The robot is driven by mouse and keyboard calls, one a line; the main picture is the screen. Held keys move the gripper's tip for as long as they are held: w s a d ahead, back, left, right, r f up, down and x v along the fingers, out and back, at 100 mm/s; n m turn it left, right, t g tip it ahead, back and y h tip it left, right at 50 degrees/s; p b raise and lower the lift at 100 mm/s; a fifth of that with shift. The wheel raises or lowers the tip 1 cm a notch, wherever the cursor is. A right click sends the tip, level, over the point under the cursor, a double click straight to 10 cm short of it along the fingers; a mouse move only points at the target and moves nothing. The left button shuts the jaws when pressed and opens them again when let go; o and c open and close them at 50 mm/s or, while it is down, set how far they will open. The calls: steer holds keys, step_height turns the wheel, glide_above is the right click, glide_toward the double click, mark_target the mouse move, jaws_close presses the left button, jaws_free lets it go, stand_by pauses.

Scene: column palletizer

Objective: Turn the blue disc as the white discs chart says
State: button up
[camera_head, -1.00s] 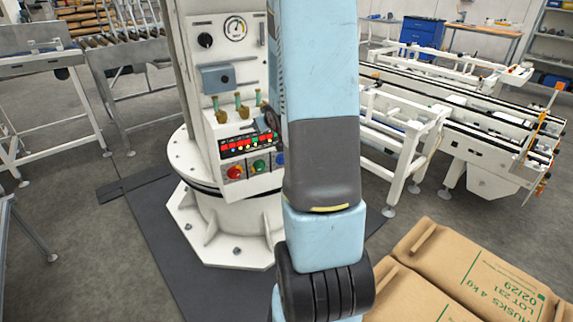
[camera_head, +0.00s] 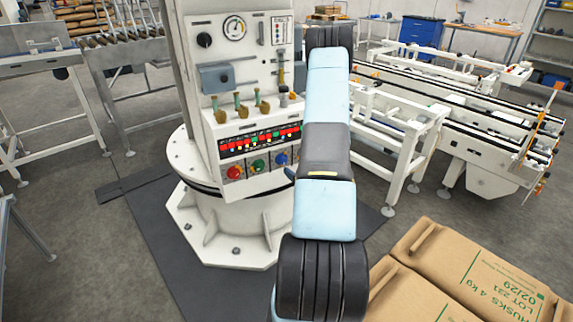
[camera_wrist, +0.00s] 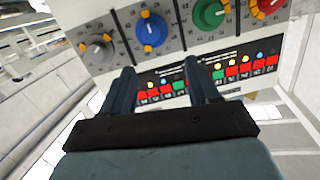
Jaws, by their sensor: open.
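The blue disc (camera_head: 281,159) is on the lower front of the white column panel, right of the green and red discs. In the wrist view the blue disc (camera_wrist: 150,30) shows orange marks at opposite edges and a printed scale around it. My gripper (camera_wrist: 160,68) is open and empty, its two fingers pointing towards the panel, apart from the blue disc. In the head view my arm hides most of the gripper. A small printed card (camera_head: 281,30) is at the panel's top right; its content is too small to read.
A green disc (camera_wrist: 208,14), red disc (camera_wrist: 265,5) and grey disc (camera_wrist: 97,47) flank the blue one. A strip of coloured lights (camera_head: 260,138) runs beside them. Several levers (camera_head: 241,105) stand above. Cardboard sacks (camera_head: 470,270) lie at the lower right.

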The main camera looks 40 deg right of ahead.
mark_target(285, 162)
steer(key=s+f+m+t, duration=0.1)
steer(key=s+f, duration=0.2)
steer(key=s, duration=0.1)
steer(key=shift+h, duration=0.3)
steer(key=w, duration=0.4)
steer(key=w+d, duration=0.1)
steer(key=w, duration=0.4)
steer(key=w+d, duration=0.1)
steer(key=w, duration=0.3)
steer(key=shift+w+d, duration=0.2)
steer(key=shift+w, duration=0.2)
steer(key=shift+d, duration=0.1)
steer(key=c, duration=1)
